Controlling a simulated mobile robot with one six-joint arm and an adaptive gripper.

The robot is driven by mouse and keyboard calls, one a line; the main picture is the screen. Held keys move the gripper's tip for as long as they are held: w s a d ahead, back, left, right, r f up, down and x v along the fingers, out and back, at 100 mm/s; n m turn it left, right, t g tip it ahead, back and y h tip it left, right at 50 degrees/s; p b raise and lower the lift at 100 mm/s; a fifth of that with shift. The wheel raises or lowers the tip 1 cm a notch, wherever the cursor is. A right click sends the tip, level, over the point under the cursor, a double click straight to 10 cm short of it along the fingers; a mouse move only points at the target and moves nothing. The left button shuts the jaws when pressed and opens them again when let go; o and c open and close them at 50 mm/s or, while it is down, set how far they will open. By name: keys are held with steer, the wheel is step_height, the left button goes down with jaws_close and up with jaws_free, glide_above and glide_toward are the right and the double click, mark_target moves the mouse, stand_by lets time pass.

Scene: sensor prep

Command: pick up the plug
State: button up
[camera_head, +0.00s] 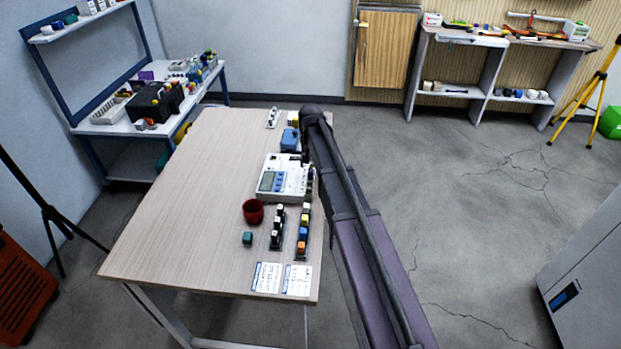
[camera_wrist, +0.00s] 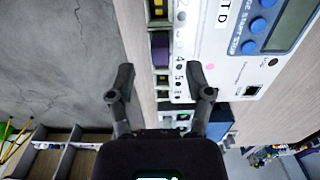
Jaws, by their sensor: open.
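Which piece is the plug, I cannot tell for sure. In the wrist view a dark strip with small blocks runs beside the white instrument (camera_wrist: 205,50); a purple block (camera_wrist: 160,48) and a yellow one (camera_wrist: 158,8) sit in it. My gripper (camera_wrist: 160,82) is open, its two dark fingers spread around the lower part of this strip, with nothing clearly held. In the head view, the instrument (camera_head: 283,183) stands near the table's right edge, and two racks with small coloured blocks (camera_head: 303,233) (camera_head: 278,228) stand in front of it. My arm hides the gripper there.
The wooden table (camera_head: 180,200) is clear on its left. A red cup (camera_head: 253,211), a teal cube (camera_head: 247,239) and two printed cards (camera_head: 267,277) lie near the racks. A blue box (camera_head: 290,139) stands behind the instrument. Open floor lies to the right.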

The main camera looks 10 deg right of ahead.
mark_target(310, 171)
steer(key=shift+f+b, duration=1.65)
steer(key=shift+f, duration=0.25)
steer(key=shift+a, duration=0.1)
jaws_close()
